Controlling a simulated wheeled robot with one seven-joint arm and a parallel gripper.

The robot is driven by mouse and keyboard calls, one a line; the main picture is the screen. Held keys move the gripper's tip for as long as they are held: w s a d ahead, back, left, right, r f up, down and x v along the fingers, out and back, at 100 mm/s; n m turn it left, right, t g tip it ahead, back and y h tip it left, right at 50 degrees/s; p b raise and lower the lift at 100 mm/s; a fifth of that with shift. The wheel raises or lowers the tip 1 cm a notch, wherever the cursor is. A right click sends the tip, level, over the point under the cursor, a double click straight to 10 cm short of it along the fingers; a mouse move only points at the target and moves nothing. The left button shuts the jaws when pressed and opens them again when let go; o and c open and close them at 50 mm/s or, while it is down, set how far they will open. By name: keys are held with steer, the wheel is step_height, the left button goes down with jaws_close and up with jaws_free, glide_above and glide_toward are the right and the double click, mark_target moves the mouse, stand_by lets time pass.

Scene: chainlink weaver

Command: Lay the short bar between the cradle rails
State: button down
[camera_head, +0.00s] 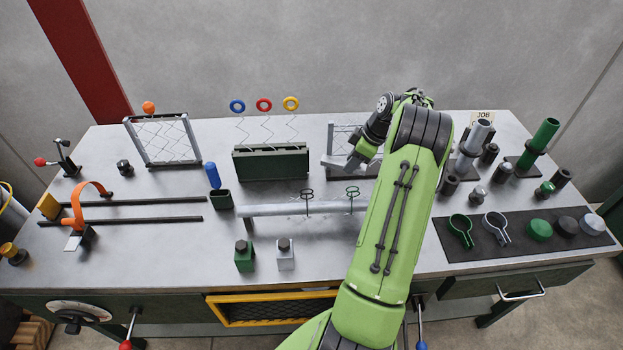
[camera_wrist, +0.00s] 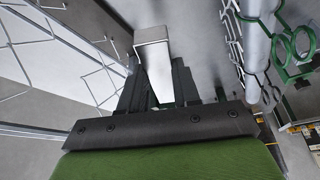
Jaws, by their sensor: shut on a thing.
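The short bar (camera_wrist: 153,62), a pale grey square-section piece, is between the dark fingers of my gripper (camera_wrist: 157,85) in the wrist view. My gripper is shut on it, and the bar's end stands out past the fingertips. In the head view my gripper (camera_head: 362,150) is at the front of the pale cradle (camera_head: 338,132) at the back centre of the bench. My arm hides the cradle's right part. In the wrist view pale rails and zigzag wires (camera_wrist: 50,45) show to the left of the bar, apart from it. I cannot tell the bar's exact height above the cradle.
A long grey tube (camera_head: 275,210) with hanging clips lies across the bench in front of the cradle. A dark green block (camera_head: 270,163) with zigzag wires stands to the left. Posts (camera_head: 470,145) stand to the right.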

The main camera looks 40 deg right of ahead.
mark_target(344, 191)
step_height(344, 191, down, 10)
steer(key=shift+w+r, duration=0.1)
steer(key=shift+r, duration=0.1)
steer(key=shift+f+b, duration=0.1)
steer(key=shift+b, duration=0.25)
steer(key=c, duration=0.8)
jaws_free()
